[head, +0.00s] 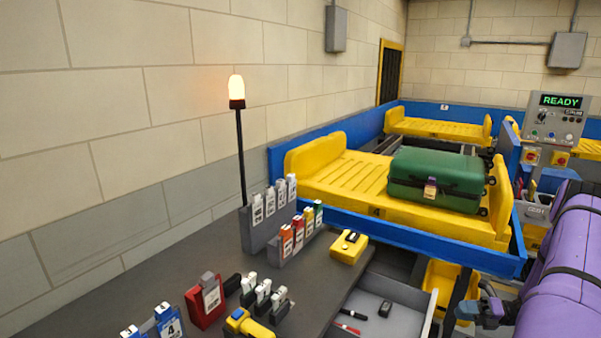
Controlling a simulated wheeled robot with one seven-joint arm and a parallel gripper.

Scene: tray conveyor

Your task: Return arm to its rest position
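I cannot make out my gripper in the head view, and no fingertips show clearly. A large purple rounded body with dark bands (565,265) fills the lower right edge and is cut off by the frame. A small blue-grey piece (483,309) shows at its left side; I cannot tell what it is. A green suitcase (425,172) with a tag lies on a yellow tray (330,178) on the blue-sided conveyor.
The grey counter (185,265) holds tag racks (265,232), a red tag holder (205,300), a yellow box (348,247) and a yellow device (248,325). An open drawer (395,300) is below. A lit beacon (237,90) stands behind. A panel (555,117) reads READY.

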